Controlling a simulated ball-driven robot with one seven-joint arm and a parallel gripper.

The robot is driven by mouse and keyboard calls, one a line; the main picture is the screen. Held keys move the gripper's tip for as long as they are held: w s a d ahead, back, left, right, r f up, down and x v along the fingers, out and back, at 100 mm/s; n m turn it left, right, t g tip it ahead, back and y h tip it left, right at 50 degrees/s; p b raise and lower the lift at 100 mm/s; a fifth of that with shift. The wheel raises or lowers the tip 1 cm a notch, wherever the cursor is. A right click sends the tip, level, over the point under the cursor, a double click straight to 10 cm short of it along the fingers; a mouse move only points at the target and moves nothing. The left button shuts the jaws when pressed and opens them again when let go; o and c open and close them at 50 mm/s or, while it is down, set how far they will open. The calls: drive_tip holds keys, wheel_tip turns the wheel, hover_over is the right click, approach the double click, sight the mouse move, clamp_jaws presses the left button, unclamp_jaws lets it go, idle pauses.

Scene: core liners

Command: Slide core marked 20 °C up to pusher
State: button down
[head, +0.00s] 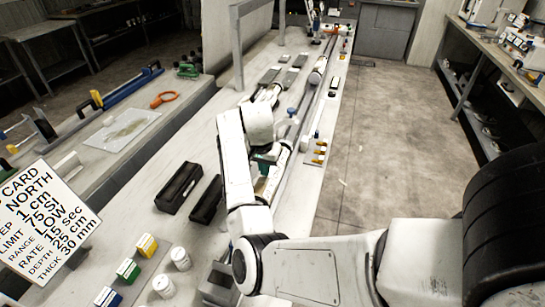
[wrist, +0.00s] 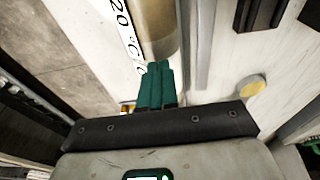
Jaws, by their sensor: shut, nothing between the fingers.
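In the wrist view a tan, rounded core (wrist: 160,25) runs away from the camera, with a white strip marked "20 °C" (wrist: 122,22) along its left side. My gripper's green fingers (wrist: 155,72) are together and empty, with their tips at the near end of the core. I cannot tell whether they touch it. In the head view my gripper (head: 262,157) is low over the bench beside the long rail (head: 305,105), and a tan piece (head: 261,186) shows just below it, partly hidden by my arm. I cannot make out the pusher for certain.
A pale cylinder (head: 318,72) lies farther along the rail. Two black trays (head: 180,187) are left of my arm, with coloured blocks (head: 128,271) and white jars (head: 181,259) nearer. Yellow-tipped pieces (head: 319,152) sit at the bench's right edge. A card (head: 45,222) stands at left.

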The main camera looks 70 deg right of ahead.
drive_tip(key=d, duration=0.4)
drive_tip(key=d+p, duration=0.1)
drive_tip(key=d, duration=0.1)
drive_tip(key=shift+w+d, duration=0.3)
drive_tip(key=shift+d, duration=0.05)
drive_tip(key=shift+f+p, duration=0.2)
drive_tip(key=shift+p, duration=0.25)
drive_tip(key=shift+f, duration=0.65)
